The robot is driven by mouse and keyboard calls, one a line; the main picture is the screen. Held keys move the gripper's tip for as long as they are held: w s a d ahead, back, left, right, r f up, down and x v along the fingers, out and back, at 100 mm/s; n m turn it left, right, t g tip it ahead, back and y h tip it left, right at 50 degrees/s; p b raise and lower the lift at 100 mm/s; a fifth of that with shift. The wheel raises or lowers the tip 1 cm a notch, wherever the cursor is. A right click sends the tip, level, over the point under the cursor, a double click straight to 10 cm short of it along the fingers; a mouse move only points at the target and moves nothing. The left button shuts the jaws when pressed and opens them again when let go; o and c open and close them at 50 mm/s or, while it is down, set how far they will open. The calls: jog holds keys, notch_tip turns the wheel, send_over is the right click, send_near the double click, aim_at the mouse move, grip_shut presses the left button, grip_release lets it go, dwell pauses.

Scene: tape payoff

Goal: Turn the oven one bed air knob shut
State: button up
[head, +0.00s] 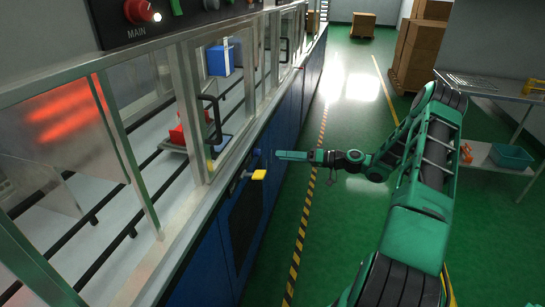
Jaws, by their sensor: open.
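I cannot read any label, so I cannot tell which is the bed air knob. My green arm reaches in from the right. My gripper (279,155) points left, just right of the blue part and up and right of the yellow handle. It is open with nothing seen in it. Whether it touches the blue part is unclear.
The machine's metal ledge and clear guard doors with black handles (211,118) run along the left. A red knob (141,10) marked MAIN is at upper left. A table (500,95) stands at right, cardboard boxes (421,45) behind. The green aisle floor is clear.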

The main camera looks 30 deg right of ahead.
jog(key=shift+v, duration=1.2)
jog(key=shift+a, duration=0.1)
jog(key=s+a+r+g+h, duration=0.1)
jog(key=s+a+g+h, duration=0.45)
jog(key=s+g, duration=0.3)
jog(key=s+r+m+g+h, duration=0.1)
jog(key=s+r, duration=0.3)
jog(key=s, duration=0.7)
jog(key=s+r+m+g+h, duration=0.1)
jog(key=s+r+m+h, duration=0.2)
jog(key=s, duration=0.9)
jog(key=s+r+m+g+h, duration=0.1)
jog(key=s+r+m+h, duration=0.2)
jog(key=s+r, duration=0.4)
jog(key=s, duration=0.4)
jog(key=shift+s, duration=0.2)
jog(key=shift+d, duration=0.1)
